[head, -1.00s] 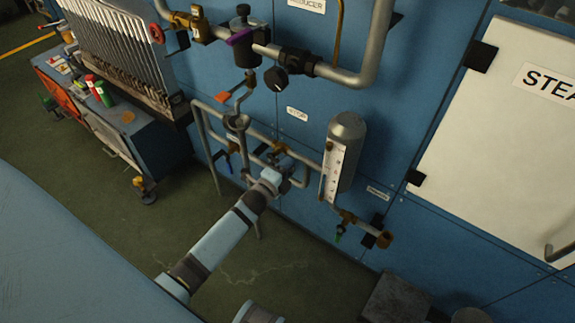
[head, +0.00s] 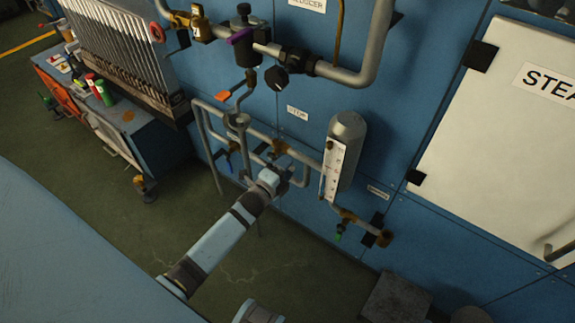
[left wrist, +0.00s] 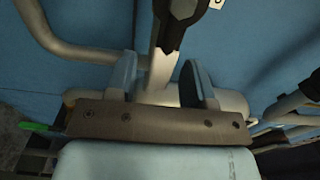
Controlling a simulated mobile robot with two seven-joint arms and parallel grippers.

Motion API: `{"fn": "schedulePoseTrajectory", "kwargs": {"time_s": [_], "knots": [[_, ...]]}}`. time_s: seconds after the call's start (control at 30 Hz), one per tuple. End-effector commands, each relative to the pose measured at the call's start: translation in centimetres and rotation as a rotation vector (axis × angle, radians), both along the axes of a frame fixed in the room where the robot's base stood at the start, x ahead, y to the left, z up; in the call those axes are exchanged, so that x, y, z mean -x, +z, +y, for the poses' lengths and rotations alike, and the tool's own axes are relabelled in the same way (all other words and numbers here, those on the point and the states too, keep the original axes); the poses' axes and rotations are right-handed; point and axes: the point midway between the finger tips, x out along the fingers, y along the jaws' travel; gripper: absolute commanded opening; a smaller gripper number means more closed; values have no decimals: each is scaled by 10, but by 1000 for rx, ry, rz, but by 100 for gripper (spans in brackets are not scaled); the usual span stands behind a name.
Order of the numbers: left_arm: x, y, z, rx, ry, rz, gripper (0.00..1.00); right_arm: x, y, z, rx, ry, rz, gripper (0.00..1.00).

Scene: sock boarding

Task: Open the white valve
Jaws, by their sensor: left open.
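My left gripper (head: 279,170) reaches the low pipework on the blue wall in the head view, and it hides what lies behind it. In the left wrist view its two fingers (left wrist: 160,70) stand apart. A pale bar (left wrist: 161,64) with a dark hub (left wrist: 178,22) at its upper end lies between them. It looks like the white valve's lever, but I cannot tell for certain. Gaps seem to show between the bar and the fingers. I cannot make out the white valve in the head view. My right gripper is not in view.
Near my gripper are a blue-handled valve (head: 230,157), an orange handle (head: 222,97), a grey cylinder with a gauge strip (head: 346,150) and a green-handled valve (head: 339,237). A tool cart (head: 150,150) stands left. A grey block (head: 397,298) sits low right. Floor between is clear.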

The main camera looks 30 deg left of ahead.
Motion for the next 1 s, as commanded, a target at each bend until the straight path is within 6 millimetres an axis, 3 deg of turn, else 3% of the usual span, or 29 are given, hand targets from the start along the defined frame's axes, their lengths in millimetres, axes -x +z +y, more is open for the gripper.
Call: {"fn": "schedulePoseTrajectory", "kwargs": {"time_s": [0.5, 0.7, 1.0], "knots": [[108, 1, 8, 2, 1, 2, 48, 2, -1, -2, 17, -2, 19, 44], [126, 1, 10, 2, 1, 0, 48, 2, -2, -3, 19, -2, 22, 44], [128, 1, 10, 1, 1, 0, 48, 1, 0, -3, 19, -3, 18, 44]]}}
